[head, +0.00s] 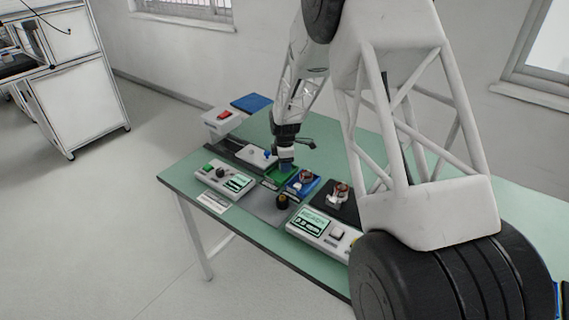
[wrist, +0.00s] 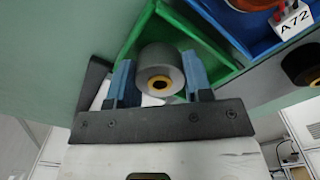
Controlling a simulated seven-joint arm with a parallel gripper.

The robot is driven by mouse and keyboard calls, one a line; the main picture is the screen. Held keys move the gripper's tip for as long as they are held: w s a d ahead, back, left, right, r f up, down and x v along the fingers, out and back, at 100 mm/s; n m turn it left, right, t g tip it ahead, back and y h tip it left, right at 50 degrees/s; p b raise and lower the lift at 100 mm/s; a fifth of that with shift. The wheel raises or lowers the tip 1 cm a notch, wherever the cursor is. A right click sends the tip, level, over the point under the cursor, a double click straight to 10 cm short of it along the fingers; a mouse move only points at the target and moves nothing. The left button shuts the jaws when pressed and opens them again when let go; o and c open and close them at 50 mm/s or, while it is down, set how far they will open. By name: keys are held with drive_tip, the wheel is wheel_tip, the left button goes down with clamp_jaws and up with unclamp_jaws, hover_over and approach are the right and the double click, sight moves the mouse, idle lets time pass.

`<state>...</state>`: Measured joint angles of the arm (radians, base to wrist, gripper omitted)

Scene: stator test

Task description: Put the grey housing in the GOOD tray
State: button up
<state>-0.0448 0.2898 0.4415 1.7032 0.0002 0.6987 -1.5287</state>
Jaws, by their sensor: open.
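The grey housing (wrist: 158,68), a short cylinder with a yellowish ring around a dark centre, sits between my gripper's two blue fingers in the wrist view. My gripper (wrist: 160,80) is open around it. The housing appears in the green tray (wrist: 133,38); its contact with the tray floor is hidden. In the head view my gripper (head: 286,165) is low over the green tray (head: 278,177), and I cannot make out the housing there. No GOOD label is readable on the tray.
A blue tray (head: 303,187) beside the green one holds a copper-coloured part; a tag (wrist: 292,22) reads A72. A dark round part (head: 283,201) stands in front. Boxes with displays (head: 225,180) (head: 322,232) flank the front of the green table (head: 180,174).

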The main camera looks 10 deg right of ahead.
drive_tip(key=shift+o, duration=0.9)
wheel_tip(320, 180, up, 7)
drive_tip(key=shift+f, duration=0.2)
drive_tip(key=shift+r, duration=0.55)
drive_tip(key=shift+s+r, duration=0.1)
